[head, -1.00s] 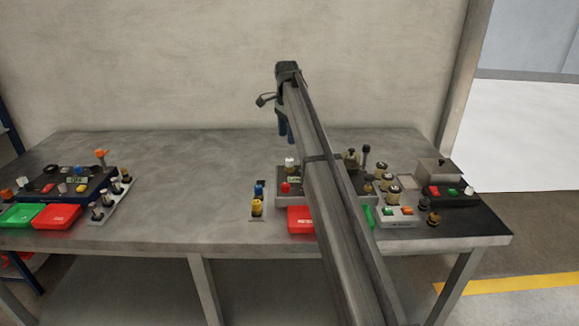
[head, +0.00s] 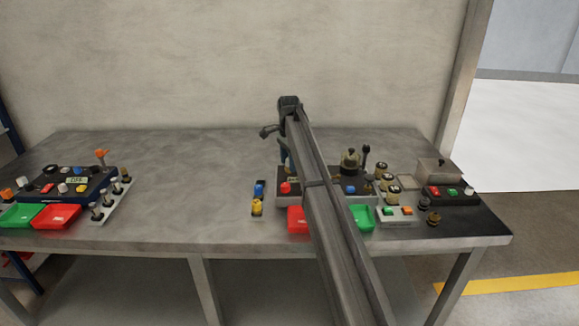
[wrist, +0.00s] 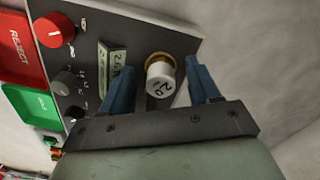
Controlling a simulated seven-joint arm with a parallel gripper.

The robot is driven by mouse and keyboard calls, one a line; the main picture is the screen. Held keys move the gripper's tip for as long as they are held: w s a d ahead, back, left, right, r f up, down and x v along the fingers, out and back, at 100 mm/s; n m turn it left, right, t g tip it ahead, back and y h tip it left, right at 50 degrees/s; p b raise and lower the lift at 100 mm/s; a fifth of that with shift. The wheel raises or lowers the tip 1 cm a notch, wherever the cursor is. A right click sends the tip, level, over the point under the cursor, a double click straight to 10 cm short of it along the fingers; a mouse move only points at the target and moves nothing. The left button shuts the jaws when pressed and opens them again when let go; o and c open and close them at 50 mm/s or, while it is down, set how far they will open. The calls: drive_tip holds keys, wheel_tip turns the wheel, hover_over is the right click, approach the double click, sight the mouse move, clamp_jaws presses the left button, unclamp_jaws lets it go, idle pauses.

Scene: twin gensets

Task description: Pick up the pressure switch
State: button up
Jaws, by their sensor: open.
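In the wrist view a short cylinder with a white cap marked "20" and a brass-coloured base (wrist: 160,82) stands on a dark grey panel (wrist: 82,62); I take it to be the pressure switch. My gripper (wrist: 160,72) is open, with one blue finger on each side of it and nothing clamped. I cannot tell whether a finger touches it. In the head view my gripper (head: 285,158) is low over the back left of that panel, and my arm hides the white-capped part.
On the panel, a red knob (wrist: 55,29), a grey knob (wrist: 66,82) and a small display (wrist: 111,66) sit nearby. A red tray (head: 297,219) and a green tray (head: 361,218) lie in front. Blue and yellow parts (head: 258,197) stand left. The table's middle left is clear.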

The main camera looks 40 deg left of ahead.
clamp_jaws()
idle(0.6)
drive_tip(key=shift+r, duration=0.1)
